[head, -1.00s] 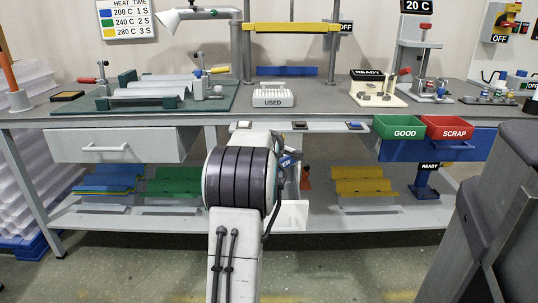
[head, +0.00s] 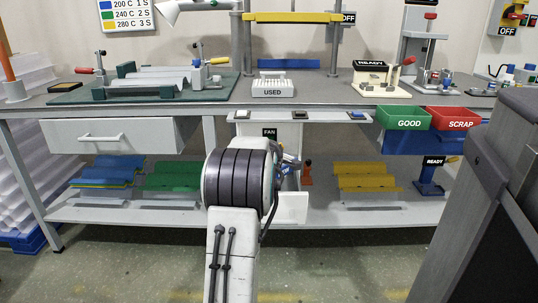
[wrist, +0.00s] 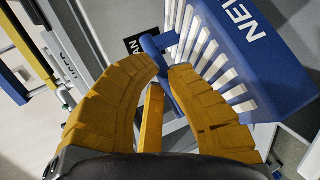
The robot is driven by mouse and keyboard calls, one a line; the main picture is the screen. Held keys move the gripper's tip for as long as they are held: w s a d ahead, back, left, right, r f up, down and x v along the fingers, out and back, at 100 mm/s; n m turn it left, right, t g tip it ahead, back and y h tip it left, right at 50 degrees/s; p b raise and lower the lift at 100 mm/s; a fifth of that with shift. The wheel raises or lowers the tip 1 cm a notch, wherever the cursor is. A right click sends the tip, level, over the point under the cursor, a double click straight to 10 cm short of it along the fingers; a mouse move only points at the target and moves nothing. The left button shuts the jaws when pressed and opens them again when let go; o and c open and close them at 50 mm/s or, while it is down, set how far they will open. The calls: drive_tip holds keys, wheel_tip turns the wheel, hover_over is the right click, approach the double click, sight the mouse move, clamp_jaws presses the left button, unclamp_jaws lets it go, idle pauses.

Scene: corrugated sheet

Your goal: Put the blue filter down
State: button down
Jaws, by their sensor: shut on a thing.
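The blue filter, a blue frame with white pleats marked NEW, fills the upper right of the wrist view (wrist: 265,70). Its blue handle (wrist: 152,44) lies between the yellow fingertips of my gripper (wrist: 163,62), which is shut on it. The filter looks tilted in the wrist view. In the head view my gripper is mostly hidden behind my arm; a little blue and white shows at its right (head: 289,158). A grey housing with a FAN label (head: 269,132) stands just behind, under the bench; part of the label also shows in the wrist view (wrist: 140,41).
A pale tray marked USED (head: 273,87) stands on the bench (head: 325,92) above. Green GOOD (head: 404,118) and red SCRAP (head: 455,119) bins hang at right. Blue, green and yellow corrugated sheets lie on the lower shelf (head: 130,212). A white panel (head: 292,207) stands beside my arm.

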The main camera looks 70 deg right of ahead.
drive_tip(key=shift+r, duration=0.1)
drive_tip(key=shift+f, duration=0.6)
drive_tip(key=c, duration=1.4)
unclamp_jaws()
drive_tip(key=shift+o, duration=0.2)
drive_tip(key=shift+r, duration=0.1)
